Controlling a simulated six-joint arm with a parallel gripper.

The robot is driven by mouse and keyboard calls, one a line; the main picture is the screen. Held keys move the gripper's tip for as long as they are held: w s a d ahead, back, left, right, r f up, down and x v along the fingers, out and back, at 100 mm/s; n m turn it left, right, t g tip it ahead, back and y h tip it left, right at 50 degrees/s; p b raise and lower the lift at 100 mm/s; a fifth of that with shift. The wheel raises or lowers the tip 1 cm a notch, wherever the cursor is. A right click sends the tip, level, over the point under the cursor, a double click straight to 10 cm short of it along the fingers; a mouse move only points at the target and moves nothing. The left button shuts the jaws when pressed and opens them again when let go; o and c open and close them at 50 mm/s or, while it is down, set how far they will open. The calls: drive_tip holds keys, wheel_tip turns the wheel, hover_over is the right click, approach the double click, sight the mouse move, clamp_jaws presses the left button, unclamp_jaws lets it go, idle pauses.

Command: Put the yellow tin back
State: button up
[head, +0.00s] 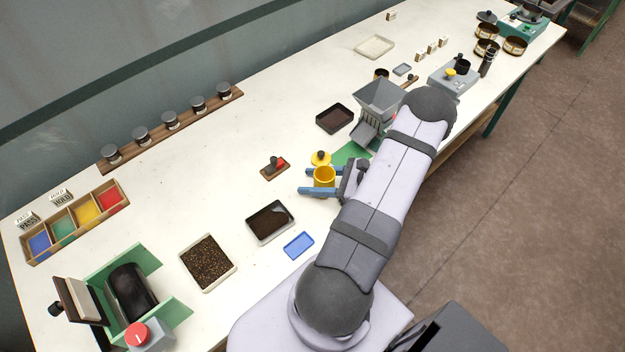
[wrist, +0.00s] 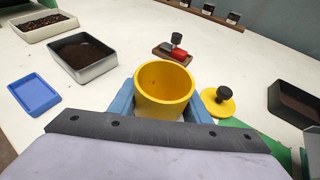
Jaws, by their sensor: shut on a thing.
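The yellow tin (head: 324,177) is open at the top and upright. In the wrist view the tin (wrist: 164,88) looks empty, with bare yellow inner walls. My gripper (head: 313,181) is shut on it, one blue finger on each side. I cannot tell whether its bottom touches the table. A yellow lid (head: 320,159) with a black knob lies just beyond the tin; in the wrist view the lid (wrist: 219,102) is to its right, apart from it. A wooden tray (head: 92,214) at the left has blue, green, yellow and red compartments.
A small red block with a dark knob (head: 275,167) sits on a wooden base near the tin. A dark-filled tray (head: 251,234), a blue dish (head: 298,245) and a grey hopper (head: 378,100) stand around. The table's middle left is clear.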

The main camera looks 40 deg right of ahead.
drive_tip(key=o, duration=1.1)
drive_tip(key=shift+c, duration=0.2)
drive_tip(key=b+v, duration=0.3)
drive_tip(key=v, duration=0.9)
drive_tip(key=shift+r, duration=0.1)
